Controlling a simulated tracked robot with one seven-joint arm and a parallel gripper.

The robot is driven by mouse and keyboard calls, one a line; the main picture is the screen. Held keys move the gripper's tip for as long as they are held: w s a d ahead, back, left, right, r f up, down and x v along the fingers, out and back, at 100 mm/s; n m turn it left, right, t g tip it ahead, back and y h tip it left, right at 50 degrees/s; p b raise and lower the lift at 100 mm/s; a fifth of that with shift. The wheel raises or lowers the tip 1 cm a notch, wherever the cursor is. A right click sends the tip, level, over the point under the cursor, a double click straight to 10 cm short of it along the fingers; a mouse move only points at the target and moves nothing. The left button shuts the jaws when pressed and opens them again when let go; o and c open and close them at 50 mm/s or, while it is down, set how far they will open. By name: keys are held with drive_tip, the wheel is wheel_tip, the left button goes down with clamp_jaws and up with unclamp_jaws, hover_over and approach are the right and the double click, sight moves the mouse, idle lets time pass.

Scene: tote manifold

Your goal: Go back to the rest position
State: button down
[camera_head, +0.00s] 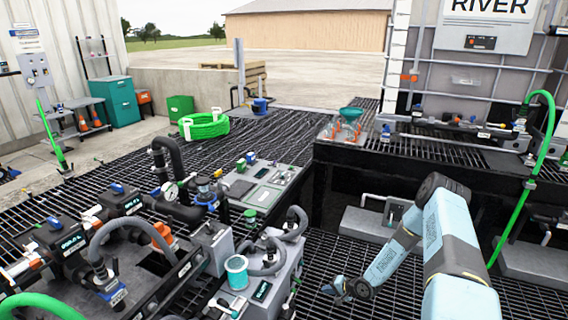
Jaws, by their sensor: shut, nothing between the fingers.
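My arm comes in from the lower right with light-blue links, bends at a dark elbow, and reaches down and left. My gripper (332,288) is at its far end, low over the dark floor grating (325,245). It is small in the picture and looks shut and empty. It is apart from the grey pump box (262,282) with hoses on its left. No marker for a rest position shows.
Pumps with meters (65,245) and pipes fill the lower left. A raised grated ledge with a white tank (480,75) and a green hose (520,210) stands at right. A coiled green hose (205,126) lies farther back.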

drive_tip(key=w+d+r+n+h, duration=0.2)
drive_tip(key=w+d+r, duration=0.2)
drive_tip(key=r, duration=0.8)
drive_tip(key=w+d+r+n+h, duration=0.1)
drive_tip(key=w+d+r+h, duration=0.25)
drive_tip(key=r, duration=0.75)
drive_tip(key=s+d+r+n+h, duration=0.1)
drive_tip(key=s+r, duration=0.2)
drive_tip(key=r, duration=0.8)
drive_tip(key=s+r+h, duration=0.2)
drive_tip(key=s+r, duration=0.2)
drive_tip(key=r, duration=0.8)
drive_tip(key=s+d+r+n+h, duration=0.1)
drive_tip(key=s+r, duration=0.2)
drive_tip(key=r, duration=0.8)
drive_tip(key=s+a+r, duration=0.2)
drive_tip(key=s+r, duration=0.3)
drive_tip(key=s, duration=0.6)
drive_tip(key=s+a+r+n+y, duration=0.1)
drive_tip(key=s+r, duration=0.4)
drive_tip(key=s, duration=0.6)
drive_tip(key=s+a+r, duration=0.4)
drive_tip(key=s+r, duration=0.2)
drive_tip(key=s, duration=0.5)
drive_tip(key=shift+n+y, duration=0.35)
drive_tip(key=shift+n, duration=0.05)
drive_tip(key=shift+d+r, duration=0.1)
drive_tip(key=shift+d, duration=0.1)
